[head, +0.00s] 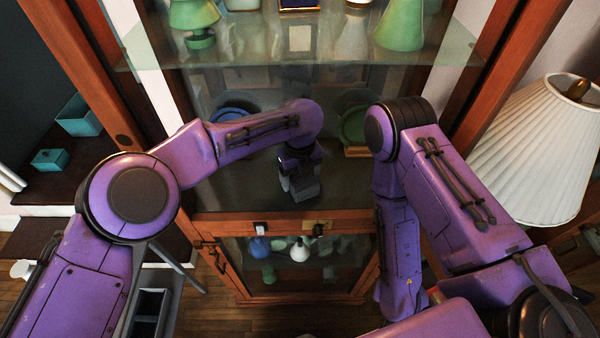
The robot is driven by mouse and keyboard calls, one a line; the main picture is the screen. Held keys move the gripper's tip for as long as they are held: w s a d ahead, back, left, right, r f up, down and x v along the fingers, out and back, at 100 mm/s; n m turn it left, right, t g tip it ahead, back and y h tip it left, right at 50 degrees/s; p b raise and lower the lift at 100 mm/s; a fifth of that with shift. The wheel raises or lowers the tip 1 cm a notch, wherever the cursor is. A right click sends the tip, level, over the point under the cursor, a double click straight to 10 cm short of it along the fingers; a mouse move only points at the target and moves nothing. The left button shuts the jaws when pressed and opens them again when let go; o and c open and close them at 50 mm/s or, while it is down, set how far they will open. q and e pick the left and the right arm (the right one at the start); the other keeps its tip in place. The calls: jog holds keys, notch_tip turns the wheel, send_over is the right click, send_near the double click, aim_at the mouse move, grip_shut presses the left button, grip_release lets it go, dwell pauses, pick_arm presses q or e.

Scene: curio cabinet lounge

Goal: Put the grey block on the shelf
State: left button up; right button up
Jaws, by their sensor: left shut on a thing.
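My left arm reaches into the wooden curio cabinet, and my left gripper (297,172) points down inside it. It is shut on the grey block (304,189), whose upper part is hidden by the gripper. The block is over the dark lower shelf (236,194), near its front middle. I cannot tell whether its underside touches the shelf. My right arm is folded down at the right, in front of the cabinet, and its gripper does not show.
A blue bowl (236,112) and a green dish (353,124) stand further back. A glass shelf (250,55) with green vases crosses above. A white lampshade (540,145) is at the right. Teal boxes (80,116) sit at the left. The dark shelf is clear around the block.

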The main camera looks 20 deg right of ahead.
pick_arm(q)
jog(key=shift+f, duration=0.2)
jog(key=o, duration=1.3)
jog(key=shift+r, duration=0.15)
notch_tip(320, 180, up, 7)
jog(key=shift+f+b, duration=0.2)
jog(key=shift+b, duration=0.85)
jog(key=shift+r, duration=0.55)
